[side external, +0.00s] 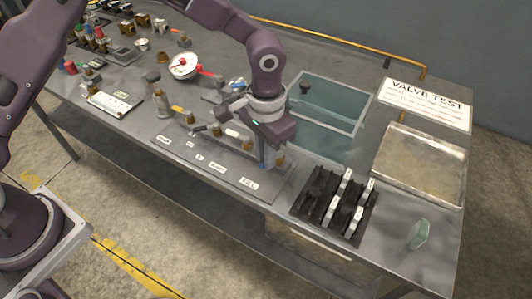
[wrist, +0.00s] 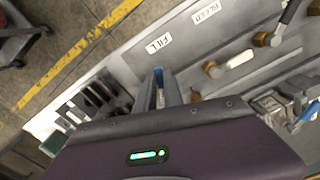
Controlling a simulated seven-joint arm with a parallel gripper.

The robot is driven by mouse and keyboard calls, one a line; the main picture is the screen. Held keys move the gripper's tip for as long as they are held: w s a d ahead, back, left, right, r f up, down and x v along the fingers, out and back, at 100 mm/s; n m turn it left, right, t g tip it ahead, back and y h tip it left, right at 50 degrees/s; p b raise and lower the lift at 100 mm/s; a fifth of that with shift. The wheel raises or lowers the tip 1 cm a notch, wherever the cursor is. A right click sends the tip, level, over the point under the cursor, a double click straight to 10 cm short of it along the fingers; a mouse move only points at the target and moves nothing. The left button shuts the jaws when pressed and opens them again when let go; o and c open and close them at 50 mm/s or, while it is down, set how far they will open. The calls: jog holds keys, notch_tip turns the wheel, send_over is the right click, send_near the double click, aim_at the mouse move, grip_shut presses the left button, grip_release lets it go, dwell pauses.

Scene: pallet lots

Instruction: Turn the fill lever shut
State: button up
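My gripper (wrist: 158,80) points down at the front of the bench, beside the FILL label (side external: 248,183). In the wrist view the FILL label (wrist: 158,43) lies just beyond the fingertips. The blue handle of the fill lever (wrist: 159,88) shows between the two fingers, which look closed on it with no clear gap. The brass valve body (wrist: 195,97) is right of the fingers, partly hidden. In the side view the blue handle (side external: 262,158) is mostly covered by my gripper, so its exact angle is hard to tell.
A white lever (side external: 232,133) and a black lever (side external: 198,130) sit left along the labelled panel. A black rack with several white-topped pieces (side external: 340,205) stands close on the right. A water basin (side external: 330,100), a metal tray (side external: 420,165) and a green piece (side external: 419,233) are farther off.

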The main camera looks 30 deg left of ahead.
jog(key=shift+a, duration=0.1)
grip_shut()
jog(key=m, duration=0.2)
jog(key=a+m, duration=0.1)
jog(key=shift+w+m, duration=0.3)
jog(key=m, duration=0.1)
jog(key=w+a+m, duration=0.1)
jog(key=m, duration=0.1)
jog(key=shift+m, duration=0.3)
jog(key=m, duration=0.1)
jog(key=w+m, duration=0.1)
jog(key=m, duration=0.1)
jog(key=shift+a, duration=0.2)
jog(key=shift+w+a+m, duration=0.1)
jog(key=shift+w+m, duration=0.2)
jog(key=shift+m, duration=0.65)
jog(key=shift+w+m, duration=0.25)
jog(key=shift+m, duration=0.7)
jog(key=o, duration=0.7)
grip_release()
